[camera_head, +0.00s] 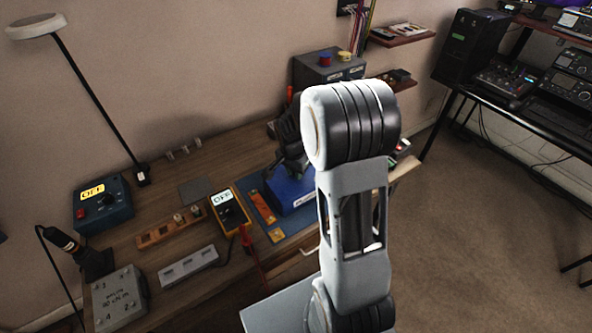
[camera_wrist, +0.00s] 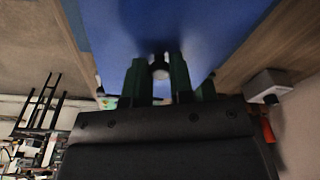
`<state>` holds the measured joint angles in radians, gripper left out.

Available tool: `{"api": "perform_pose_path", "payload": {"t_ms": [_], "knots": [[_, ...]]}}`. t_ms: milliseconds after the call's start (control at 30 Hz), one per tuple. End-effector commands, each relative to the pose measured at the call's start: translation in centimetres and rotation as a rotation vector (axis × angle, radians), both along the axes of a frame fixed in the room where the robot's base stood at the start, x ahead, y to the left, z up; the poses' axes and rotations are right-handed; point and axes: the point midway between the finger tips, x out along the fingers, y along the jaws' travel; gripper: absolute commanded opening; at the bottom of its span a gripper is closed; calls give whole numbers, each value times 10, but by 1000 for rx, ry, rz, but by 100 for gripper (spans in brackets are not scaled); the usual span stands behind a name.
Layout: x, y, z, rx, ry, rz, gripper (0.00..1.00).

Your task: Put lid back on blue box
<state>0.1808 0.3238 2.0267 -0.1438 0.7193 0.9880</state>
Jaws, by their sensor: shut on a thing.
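The blue box (camera_head: 290,194) stands on a blue mat on the wooden bench, partly hidden behind my arm. My gripper (camera_wrist: 159,66) is shut on a small knob with a pale spot. Behind the knob, a broad blue surface, which looks like the lid (camera_wrist: 175,25), fills the top of the wrist view. In the head view the dark wrist is directly above the blue box, and the fingertips are hidden. I cannot tell whether the lid rests on the box or is held just above it.
Left of the box are a yellow meter marked OFF (camera_head: 228,210), an orange strip (camera_head: 170,230) and a grey power strip (camera_head: 188,265). A dark box with red and yellow knobs (camera_head: 327,66) stands behind. A blue OFF unit (camera_head: 104,203) is at the far left.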

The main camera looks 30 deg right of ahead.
Motion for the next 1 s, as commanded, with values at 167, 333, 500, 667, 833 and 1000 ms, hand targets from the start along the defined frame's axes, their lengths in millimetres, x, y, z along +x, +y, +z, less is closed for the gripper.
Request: {"api": "perform_pose_path", "payload": {"t_ms": [167, 333, 500, 667, 833, 1000], "knots": [[0, 0, 0, 0, 0, 0, 32], [0, 0, 0, 0, 0, 0, 48], [0, 0, 0, 0, 0, 0, 52], [0, 0, 3, -1, 0, 0, 52], [0, 3, 25, -2, -5, 0, 52], [-3, 6, 60, -2, -7, 1, 52]]}}
